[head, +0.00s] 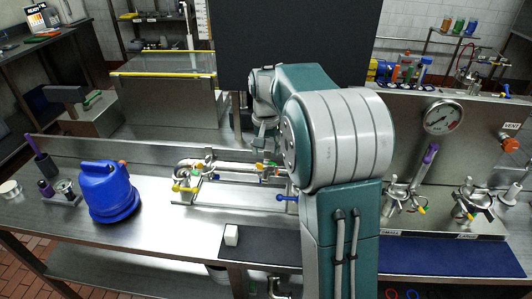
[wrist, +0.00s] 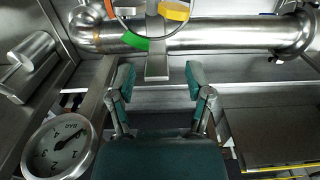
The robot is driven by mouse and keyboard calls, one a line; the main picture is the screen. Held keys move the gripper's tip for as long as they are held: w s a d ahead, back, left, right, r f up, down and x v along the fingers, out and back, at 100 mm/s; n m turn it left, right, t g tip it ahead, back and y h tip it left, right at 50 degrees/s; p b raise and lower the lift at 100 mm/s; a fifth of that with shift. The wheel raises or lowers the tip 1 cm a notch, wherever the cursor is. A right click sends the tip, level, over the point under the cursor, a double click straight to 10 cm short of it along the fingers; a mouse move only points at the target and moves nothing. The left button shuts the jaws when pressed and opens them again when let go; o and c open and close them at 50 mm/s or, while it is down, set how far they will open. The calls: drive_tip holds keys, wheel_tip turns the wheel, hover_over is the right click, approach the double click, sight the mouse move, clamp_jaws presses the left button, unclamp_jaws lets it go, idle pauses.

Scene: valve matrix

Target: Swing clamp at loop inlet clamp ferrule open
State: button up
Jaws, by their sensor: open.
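A steel pipe loop (head: 232,168) with clamped joints and green, yellow and red tags lies on the steel bench. I cannot tell which joint is the loop inlet clamp ferrule. In the wrist view, a horizontal pipe (wrist: 220,36) runs across the top, with a ring-shaped clamp joint (wrist: 304,34) at its right end. A green tag (wrist: 122,41) and a yellow tag (wrist: 174,11) are near a flat metal bar (wrist: 157,64). My gripper (wrist: 162,84) is open and empty, with the bar's lower end just beyond its fingertips. In the head view, my gripper (head: 264,142) is above the loop's back side, partly hidden by my arm.
A blue jug (head: 108,192) and purple-handled tools (head: 45,188) stand at left. A gauge panel (head: 442,117) and valves (head: 405,195) stand at right. A round gauge (wrist: 60,150) shows in the wrist view.

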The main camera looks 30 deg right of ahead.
drive_tip(key=shift+f, duration=0.55)
drive_tip(key=shift+d, duration=0.25)
drive_tip(key=shift+a+f, duration=0.1)
clamp_jaws()
